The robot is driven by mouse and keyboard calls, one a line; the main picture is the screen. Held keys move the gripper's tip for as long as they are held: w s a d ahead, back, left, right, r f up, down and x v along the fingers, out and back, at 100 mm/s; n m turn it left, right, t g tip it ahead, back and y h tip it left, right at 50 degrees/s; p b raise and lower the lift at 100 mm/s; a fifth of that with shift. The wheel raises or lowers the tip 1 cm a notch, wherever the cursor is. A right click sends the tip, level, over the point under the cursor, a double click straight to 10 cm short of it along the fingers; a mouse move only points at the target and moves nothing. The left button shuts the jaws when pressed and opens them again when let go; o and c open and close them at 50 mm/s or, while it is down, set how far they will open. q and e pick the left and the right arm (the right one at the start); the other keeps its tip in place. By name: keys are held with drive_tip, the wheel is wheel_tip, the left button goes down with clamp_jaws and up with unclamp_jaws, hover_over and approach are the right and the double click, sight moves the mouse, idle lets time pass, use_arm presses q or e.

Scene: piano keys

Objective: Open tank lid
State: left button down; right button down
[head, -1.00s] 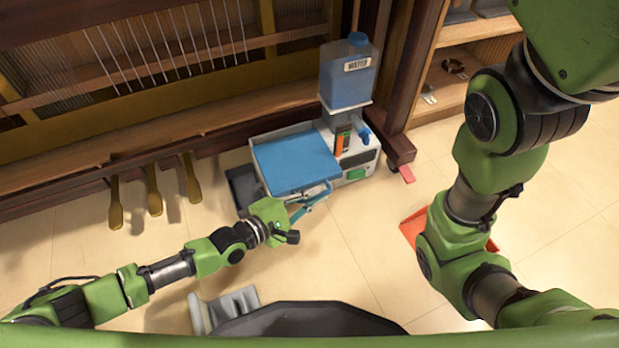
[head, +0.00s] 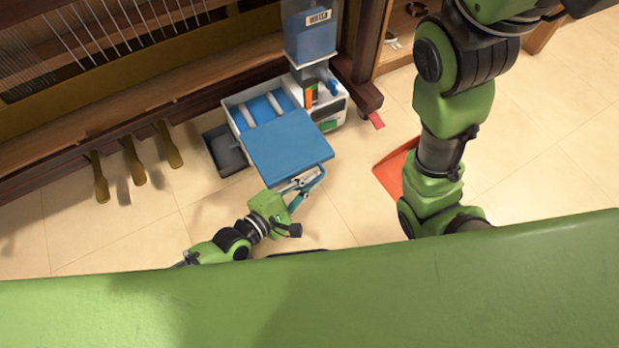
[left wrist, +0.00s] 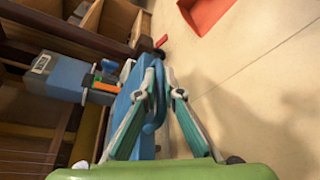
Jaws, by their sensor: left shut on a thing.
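The tank (head: 232,118) is a white box on the floor below the piano frame. Its blue lid (head: 288,145) covers only the near part, and the far part is uncovered, with blue and white rollers inside. The lid's blue handle (head: 318,182) is at its near edge. My left gripper (head: 302,184) is shut on this handle. In the left wrist view, the blue handle (left wrist: 158,105) passes between the fingers of my left gripper (left wrist: 164,82), beside the lid (left wrist: 124,108). My right arm shows at the right, but its gripper is out of view.
An orange-red dustpan-like piece (head: 390,172) lies on the floor right of the tank. Wooden piano pedals (head: 134,160) hang at the left. Floor between is clear.

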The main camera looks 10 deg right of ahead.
use_arm(q)
drive_tip(key=c, duration=2.4)
unclamp_jaws()
drive_tip(key=shift+f, duration=0.1)
drive_tip(key=shift+c, duration=0.2)
wheel_tip(320, 180, up, 10)
drive_tip(key=shift+a+r, duration=0.1)
